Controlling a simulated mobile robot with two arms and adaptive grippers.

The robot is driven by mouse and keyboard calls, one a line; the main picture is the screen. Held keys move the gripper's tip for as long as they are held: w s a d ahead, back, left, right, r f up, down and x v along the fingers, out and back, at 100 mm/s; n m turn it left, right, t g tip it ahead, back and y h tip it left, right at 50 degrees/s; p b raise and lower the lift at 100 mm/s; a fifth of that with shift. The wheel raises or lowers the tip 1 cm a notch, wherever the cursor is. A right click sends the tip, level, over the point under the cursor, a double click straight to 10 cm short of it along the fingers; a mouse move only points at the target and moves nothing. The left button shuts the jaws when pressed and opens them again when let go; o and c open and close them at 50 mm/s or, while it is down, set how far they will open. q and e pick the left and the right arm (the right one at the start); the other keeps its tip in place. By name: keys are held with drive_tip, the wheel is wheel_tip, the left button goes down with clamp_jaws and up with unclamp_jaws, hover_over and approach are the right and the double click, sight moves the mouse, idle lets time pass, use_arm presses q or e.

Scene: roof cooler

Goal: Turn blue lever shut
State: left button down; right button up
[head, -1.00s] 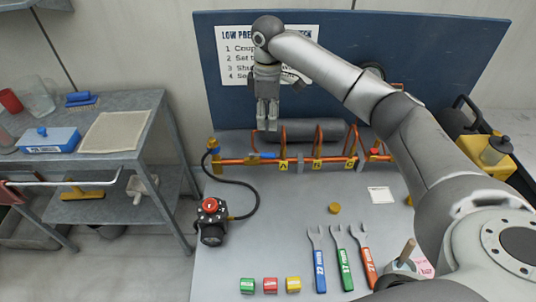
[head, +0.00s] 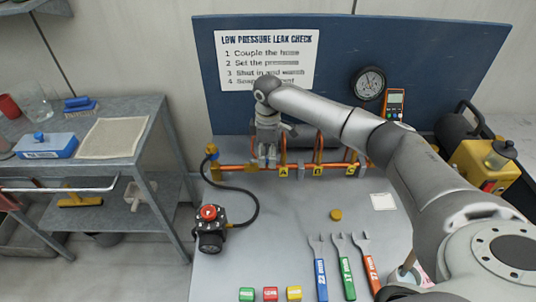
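The copper pipe (head: 235,167) runs across the back of the grey bench, with upright loops and yellow letter tags. My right gripper (head: 267,158) points down at the left part of this pipe, just left of the first tag. The blue lever, on that stretch of pipe, is now hidden behind the gripper's fingers. I cannot tell whether the fingers touch the lever or how far apart they are. My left gripper is out of view.
A black hose (head: 256,205) links the pipe's left end to a dark regulator with a red knob (head: 209,213). Several wrenches and coloured blocks lie at the front. A blue board with a sign (head: 267,60), a gauge (head: 369,83) and an orange meter (head: 395,103) stands behind.

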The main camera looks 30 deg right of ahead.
drive_tip(key=shift+f, duration=0.45)
drive_tip(key=shift+c, duration=0.4)
clamp_jaws()
